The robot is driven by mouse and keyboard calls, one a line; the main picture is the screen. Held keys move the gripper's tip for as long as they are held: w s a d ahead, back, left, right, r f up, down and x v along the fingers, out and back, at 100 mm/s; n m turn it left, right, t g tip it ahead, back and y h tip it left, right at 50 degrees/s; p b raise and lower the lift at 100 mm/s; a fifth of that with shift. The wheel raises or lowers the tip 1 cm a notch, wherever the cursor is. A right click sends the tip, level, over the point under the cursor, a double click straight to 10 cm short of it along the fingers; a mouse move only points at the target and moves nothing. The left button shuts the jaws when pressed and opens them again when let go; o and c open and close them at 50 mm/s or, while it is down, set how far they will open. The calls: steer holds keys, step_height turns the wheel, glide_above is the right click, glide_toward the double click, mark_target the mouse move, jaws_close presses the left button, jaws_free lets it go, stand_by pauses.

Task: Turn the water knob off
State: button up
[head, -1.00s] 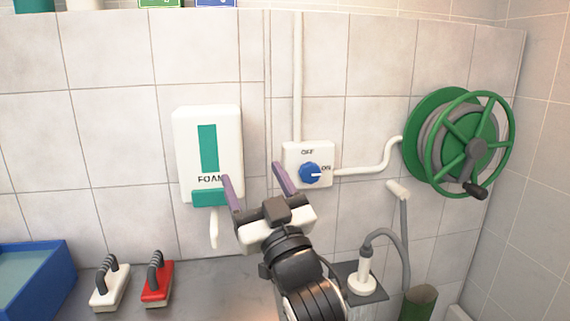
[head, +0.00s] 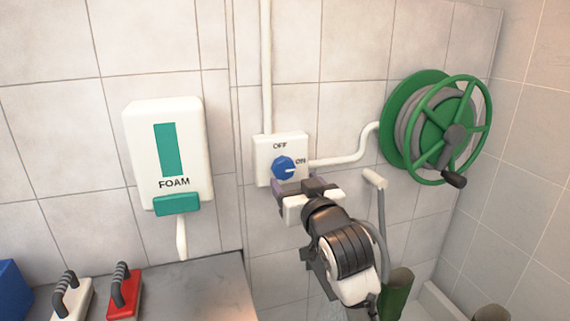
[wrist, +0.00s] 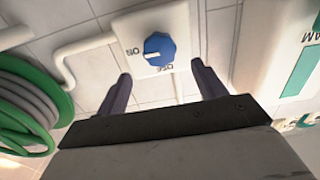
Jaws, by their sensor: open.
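The blue water knob (head: 283,168) sits on a white wall plate (head: 262,148) marked OFF at the top and ON at the right. Its white pointer line faces ON. My gripper (head: 294,186) is just below and in front of the plate, partly covering its lower edge. In the wrist view, the plate appears turned over, and the knob (wrist: 159,48) lies between and beyond the two spread fingers (wrist: 161,72). The fingers are open and empty, with no visible contact with the knob.
A white pipe (head: 345,160) runs right from the plate to a green hose reel (head: 436,128). A foam dispenser (head: 170,150) hangs at left. A red brush (head: 124,296) and a white brush (head: 74,300) rest on the grey counter (head: 195,285). A grey sprayer wand stands at right.

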mark_target(285, 169)
steer(key=p+x, duration=0.2)
steer(key=x, duration=0.5)
steer(key=c, duration=1)
steer(key=shift+o, duration=0.2)
